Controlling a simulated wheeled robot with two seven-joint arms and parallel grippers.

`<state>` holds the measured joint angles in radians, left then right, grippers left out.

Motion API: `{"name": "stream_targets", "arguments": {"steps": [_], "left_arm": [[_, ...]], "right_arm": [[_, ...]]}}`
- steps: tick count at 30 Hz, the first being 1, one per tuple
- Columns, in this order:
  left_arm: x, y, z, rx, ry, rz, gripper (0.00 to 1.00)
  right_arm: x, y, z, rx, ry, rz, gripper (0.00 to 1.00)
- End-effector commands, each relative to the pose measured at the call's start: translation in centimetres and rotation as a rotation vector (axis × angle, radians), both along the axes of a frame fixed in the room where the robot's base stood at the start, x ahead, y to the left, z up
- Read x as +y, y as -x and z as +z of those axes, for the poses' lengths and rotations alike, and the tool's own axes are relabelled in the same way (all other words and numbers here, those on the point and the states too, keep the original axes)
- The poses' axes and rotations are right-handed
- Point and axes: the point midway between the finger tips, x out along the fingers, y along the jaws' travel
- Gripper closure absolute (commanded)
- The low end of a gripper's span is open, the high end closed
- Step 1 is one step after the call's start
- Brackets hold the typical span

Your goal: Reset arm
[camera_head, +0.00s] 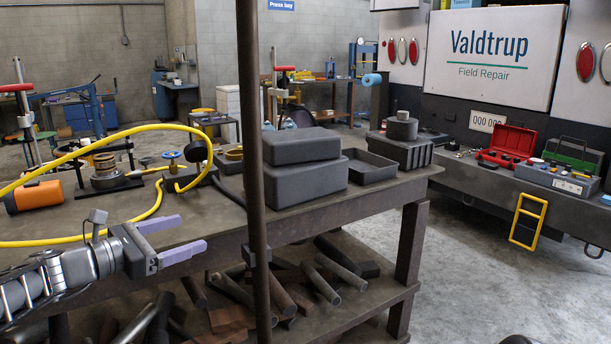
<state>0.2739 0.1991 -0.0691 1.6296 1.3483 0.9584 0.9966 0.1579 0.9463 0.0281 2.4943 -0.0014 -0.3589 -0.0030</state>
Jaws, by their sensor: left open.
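My left gripper (172,240) reaches in from the lower left of the head view. Its two pale purple fingers are spread apart with nothing between them. It is in front of the workbench (340,205), near its front edge, and points to the right. My left arm comes in from the left picture edge. My right gripper does not show in this view.
A dark vertical post (254,170) stands just right of my left gripper. A yellow hose (95,143) loops over the bench, near an orange cylinder (33,197). Grey boxes (305,183) sit beyond the post. Pipes (322,279) lie on the lower shelf.

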Motion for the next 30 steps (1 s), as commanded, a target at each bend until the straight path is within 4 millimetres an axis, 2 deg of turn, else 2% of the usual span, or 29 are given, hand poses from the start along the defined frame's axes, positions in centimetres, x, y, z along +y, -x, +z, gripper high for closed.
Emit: {"name": "stream_targets", "arguments": {"steps": [5,10,14,17,18,21,23,24,26,27,30], "left_arm": [[0.8,-0.4,-4.4,0.008,-0.189,0.037,0.2],[1.5,-0.3,-10.7,0.037,-0.419,0.04,0.2],[1.5,0.8,-17.6,0.072,-0.661,-0.012,0.2],[1.2,2.9,-24.4,0.092,-0.911,-0.12,0.2],[0.9,4.1,-27.3,0.089,-1.022,-0.187,0.2],[-0.8,8.2,-34.0,0.038,-1.296,-0.412,0.2],[-2.4,11.3,-37.4,-0.031,-1.44,-0.58,0.2],[-3.7,13.5,-39.2,-0.096,-1.519,-0.695,0.2],[-6.1,17.0,-41.5,-0.213,-1.602,-0.866,0.2],[-7.9,19.4,-42.5,-0.297,-1.634,-0.968,0.2],[-12.1,25.4,-44.0,-0.476,-1.632,-1.167,0.2]], "right_arm": [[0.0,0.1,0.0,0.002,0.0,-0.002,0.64],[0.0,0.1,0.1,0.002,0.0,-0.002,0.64],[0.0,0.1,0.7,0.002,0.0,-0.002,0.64],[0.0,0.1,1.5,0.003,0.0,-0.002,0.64],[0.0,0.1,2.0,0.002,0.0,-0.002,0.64],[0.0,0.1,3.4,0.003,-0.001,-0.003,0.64],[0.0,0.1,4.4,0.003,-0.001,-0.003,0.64],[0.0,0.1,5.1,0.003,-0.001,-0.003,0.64],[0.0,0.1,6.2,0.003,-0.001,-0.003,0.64],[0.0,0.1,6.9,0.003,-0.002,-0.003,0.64],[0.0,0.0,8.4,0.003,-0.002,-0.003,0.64]]}}
